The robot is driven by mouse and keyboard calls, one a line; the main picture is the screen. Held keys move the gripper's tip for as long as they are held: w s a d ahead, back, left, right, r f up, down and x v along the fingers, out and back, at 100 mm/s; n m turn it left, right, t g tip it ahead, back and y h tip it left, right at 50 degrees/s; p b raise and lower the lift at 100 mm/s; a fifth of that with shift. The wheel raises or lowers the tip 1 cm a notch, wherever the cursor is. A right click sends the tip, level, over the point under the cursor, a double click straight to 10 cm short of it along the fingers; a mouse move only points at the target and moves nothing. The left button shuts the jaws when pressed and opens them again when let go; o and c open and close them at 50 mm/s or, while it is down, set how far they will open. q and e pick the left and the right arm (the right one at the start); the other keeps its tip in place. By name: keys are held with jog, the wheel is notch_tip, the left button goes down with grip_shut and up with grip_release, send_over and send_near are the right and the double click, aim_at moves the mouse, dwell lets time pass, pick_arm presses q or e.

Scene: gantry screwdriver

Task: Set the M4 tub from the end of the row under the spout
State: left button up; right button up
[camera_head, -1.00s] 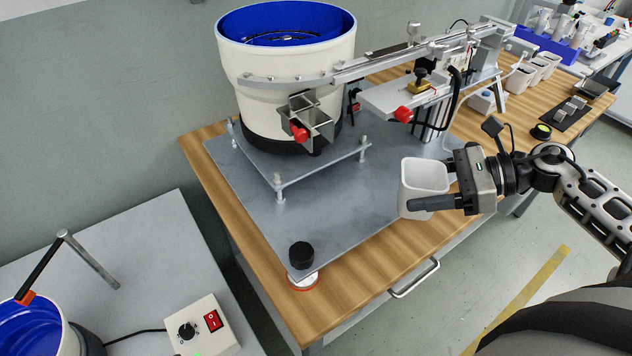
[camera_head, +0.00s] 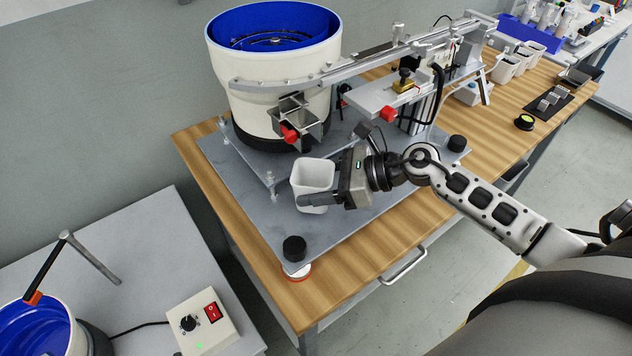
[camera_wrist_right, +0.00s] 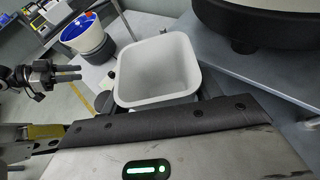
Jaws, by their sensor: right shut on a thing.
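A white, square-mouthed tub (camera_head: 313,180) is held upright by my right gripper (camera_head: 333,200), which is shut on its wall. The tub hangs over the front of the grey metal plate, below and slightly right of the metal spout (camera_head: 296,112) with a red knob on the bowl feeder. It appears clear of the plate. In the right wrist view the tub (camera_wrist_right: 158,70) looks empty, and one dark finger crosses in front of its near wall. No label is readable. My left gripper (camera_wrist_right: 70,73) shows only in the right wrist view, empty, with its fingers slightly apart.
The bowl feeder (camera_head: 270,80) stands on a raised plate with posts. A black knob (camera_head: 294,248) sits at the front plate corner. Other white tubs (camera_head: 510,65) stand in a row at the back right. A control box (camera_head: 203,325) is on the left table.

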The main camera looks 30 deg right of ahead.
jog(key=shift+f, duration=0.45)
jog(key=shift+f, duration=0.15)
jog(key=o, duration=0.8)
jog(key=shift+c, duration=0.2)
